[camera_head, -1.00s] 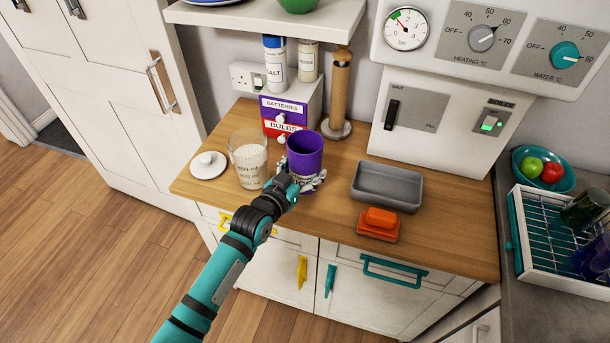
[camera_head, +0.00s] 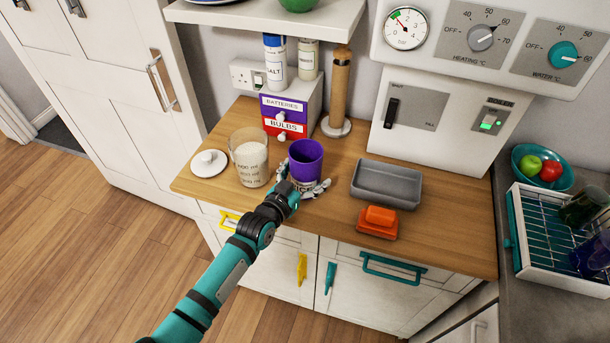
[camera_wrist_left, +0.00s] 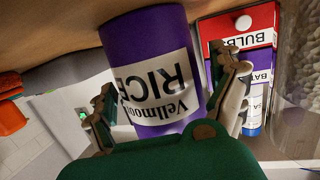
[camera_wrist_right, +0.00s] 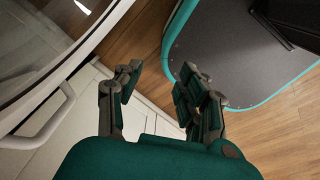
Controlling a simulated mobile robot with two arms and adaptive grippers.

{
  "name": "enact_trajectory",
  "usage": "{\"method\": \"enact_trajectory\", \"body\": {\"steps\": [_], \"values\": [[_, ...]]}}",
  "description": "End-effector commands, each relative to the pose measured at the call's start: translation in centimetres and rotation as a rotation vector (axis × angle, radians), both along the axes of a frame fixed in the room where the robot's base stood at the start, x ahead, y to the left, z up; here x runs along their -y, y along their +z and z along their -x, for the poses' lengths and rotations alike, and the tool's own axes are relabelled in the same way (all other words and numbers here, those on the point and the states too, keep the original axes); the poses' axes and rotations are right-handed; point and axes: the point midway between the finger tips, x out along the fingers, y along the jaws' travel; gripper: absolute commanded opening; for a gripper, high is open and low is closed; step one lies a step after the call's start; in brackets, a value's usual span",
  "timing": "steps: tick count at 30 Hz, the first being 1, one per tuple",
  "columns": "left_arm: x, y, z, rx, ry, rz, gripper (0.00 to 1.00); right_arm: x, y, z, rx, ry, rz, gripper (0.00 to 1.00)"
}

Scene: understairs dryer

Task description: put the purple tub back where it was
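The purple tub (camera_head: 307,160), with a white "RICE" label, stands upright on the wooden counter, between the glass jar and the grey tray. In the left wrist view the tub (camera_wrist_left: 150,75) appears upside down, its base at the counter surface. My left gripper (camera_head: 302,185) is open around the tub's near side, with one finger on each side. In the left wrist view the right-hand finger of the gripper (camera_wrist_left: 170,95) is apart from the tub; whether the other touches is unclear. My right gripper (camera_wrist_right: 160,85) is open and empty, away from the counter.
A glass jar (camera_head: 249,160) with white contents stands close left of the tub, beside a white lid (camera_head: 208,163). The drawer box (camera_head: 287,118) and a wooden roll holder (camera_head: 338,95) are behind.

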Motion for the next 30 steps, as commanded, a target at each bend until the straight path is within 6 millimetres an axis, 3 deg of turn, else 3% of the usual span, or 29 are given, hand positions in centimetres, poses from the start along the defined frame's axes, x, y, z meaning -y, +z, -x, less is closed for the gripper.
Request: {"method": "enact_trajectory", "body": {"steps": [11,17,24,30], "values": [[0.0,0.5,0.0,0.000,0.000,0.000,0.99,-0.2,0.4,0.0,0.000,-0.001,-0.003,0.40],[-1.5,0.8,2.7,-0.001,0.000,0.000,0.99,-0.2,0.0,-0.1,0.001,0.000,-0.002,0.40],[-4.1,1.7,7.2,-0.001,0.000,0.000,0.99,-0.2,-0.6,-0.1,0.002,0.000,-0.002,0.40],[-5.4,2.4,9.6,-0.001,0.000,0.000,0.99,-0.1,-0.9,-0.1,0.001,0.000,-0.001,0.40]]}}
